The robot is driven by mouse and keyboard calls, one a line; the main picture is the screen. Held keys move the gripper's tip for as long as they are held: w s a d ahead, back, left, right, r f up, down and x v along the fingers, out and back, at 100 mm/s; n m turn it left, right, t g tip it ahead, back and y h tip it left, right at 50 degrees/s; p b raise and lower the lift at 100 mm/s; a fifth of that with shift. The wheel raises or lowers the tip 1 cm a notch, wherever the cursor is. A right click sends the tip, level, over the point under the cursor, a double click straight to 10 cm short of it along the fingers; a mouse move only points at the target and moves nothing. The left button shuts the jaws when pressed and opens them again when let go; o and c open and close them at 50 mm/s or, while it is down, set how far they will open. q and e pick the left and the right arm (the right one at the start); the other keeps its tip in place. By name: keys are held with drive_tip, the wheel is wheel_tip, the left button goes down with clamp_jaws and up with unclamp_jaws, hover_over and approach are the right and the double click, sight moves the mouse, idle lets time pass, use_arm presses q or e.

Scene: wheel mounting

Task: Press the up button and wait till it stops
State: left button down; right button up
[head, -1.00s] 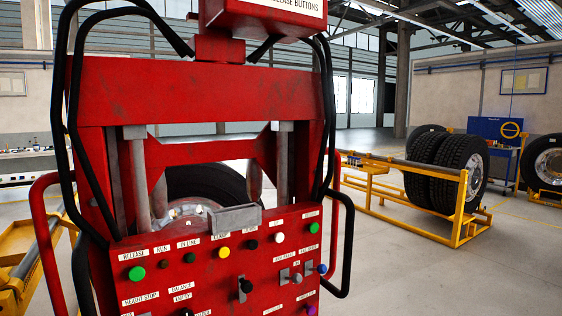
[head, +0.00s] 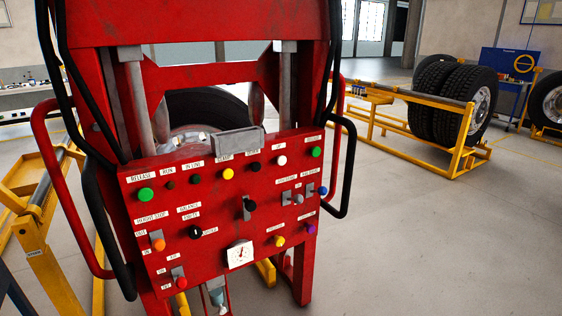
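The red machine (head: 210,45) stands close in front of me with a sloped control panel (head: 218,205). The panel carries a green button (head: 145,194) at upper left and another green button (head: 316,152) at upper right. A yellow button (head: 228,174), a black one (head: 254,166) and a white one (head: 281,160) sit between them. Lower down are an orange knob (head: 158,244), a red knob (head: 181,283), a black lever (head: 249,206) and a dial (head: 240,253). Neither gripper is in view.
A wheel (head: 205,108) shows behind the panel inside the machine. Black and red handle bars (head: 340,165) stick out at its sides. A yellow rack (head: 400,135) with tyres (head: 455,100) stands at right. A yellow frame (head: 45,265) is at left. The floor at right is clear.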

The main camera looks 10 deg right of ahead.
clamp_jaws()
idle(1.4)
